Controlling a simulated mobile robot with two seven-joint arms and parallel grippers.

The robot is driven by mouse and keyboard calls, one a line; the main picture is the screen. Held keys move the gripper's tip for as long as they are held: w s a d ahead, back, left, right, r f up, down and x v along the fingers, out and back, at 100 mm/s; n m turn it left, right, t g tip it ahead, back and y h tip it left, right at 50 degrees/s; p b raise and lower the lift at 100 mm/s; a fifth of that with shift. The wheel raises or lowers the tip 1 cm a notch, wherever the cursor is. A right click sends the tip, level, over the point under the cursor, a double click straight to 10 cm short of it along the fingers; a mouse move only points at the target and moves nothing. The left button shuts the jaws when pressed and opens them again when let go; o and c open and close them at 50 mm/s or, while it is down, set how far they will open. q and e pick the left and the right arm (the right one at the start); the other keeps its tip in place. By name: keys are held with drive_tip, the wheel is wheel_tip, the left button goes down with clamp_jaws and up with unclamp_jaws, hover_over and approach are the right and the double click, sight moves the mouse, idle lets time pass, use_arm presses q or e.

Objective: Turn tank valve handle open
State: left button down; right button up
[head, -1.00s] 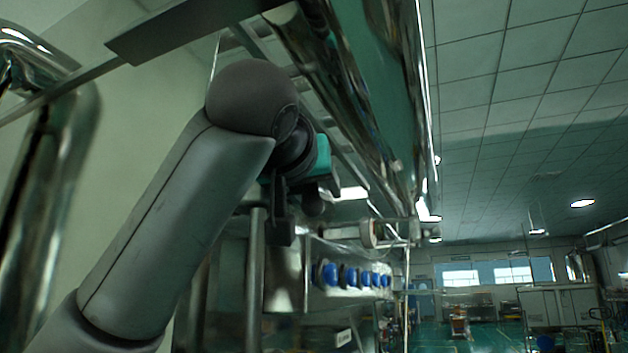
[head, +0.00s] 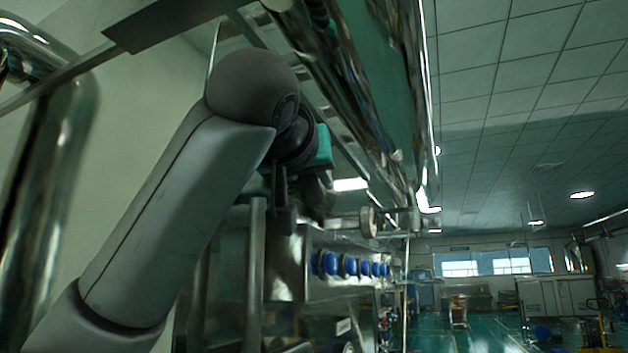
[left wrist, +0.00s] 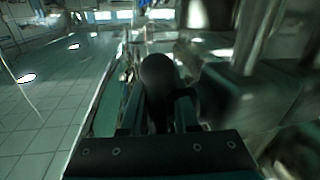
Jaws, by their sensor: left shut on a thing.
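My left gripper (head: 300,200) is at the end of the grey arm in the head view, beside the steel equipment. It also shows in the left wrist view (left wrist: 158,115), with its two fingers on either side of a dark handle with a round end. This valve handle (left wrist: 158,72) is held between the fingers, and the gripper is shut on it. In the head view the handle is a small dark shape that blends with the fingers. The valve body and the handle's far part are hidden or too dark to make out. My right gripper is not in view.
A long shiny steel tank edge (head: 345,90) runs close above my left gripper. A row of several blue round parts (head: 328,263) lies below it. A vertical steel post (head: 256,270) stands near the forearm. Open green floor (head: 470,340) shows at the lower right.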

use_arm(q)
drive_tip(key=shift+s+f+m+g+y, duration=0.15)
drive_tip(key=shift+f+g+y, duration=0.1)
drive_tip(key=shift+g, duration=0.8)
drive_tip(key=shift+s+f+m+g+y, duration=0.15)
drive_tip(key=shift+f+g+y, duration=0.1)
drive_tip(key=shift+g, duration=0.8)
drive_tip(key=shift+w, duration=0.15)
drive_tip(key=c, duration=0.7)
unclamp_jaws()
drive_tip(key=shift+s+a+r+b, duration=0.1)
drive_tip(key=shift+s+a+b, duration=0.05)
drive_tip(key=shift+s+b, duration=0.4)
drive_tip(key=s+b, duration=0.2)
drive_tip(key=s, duration=0.2)
drive_tip(key=s+a+b, duration=0.1)
drive_tip(key=s+b, duration=0.2)
drive_tip(key=s, duration=0.1)
drive_tip(key=s+b, duration=0.2)
drive_tip(key=s, duration=0.2)
drive_tip(key=shift+a+b, duration=0.25)
drive_tip(key=shift+b, duration=0.1)
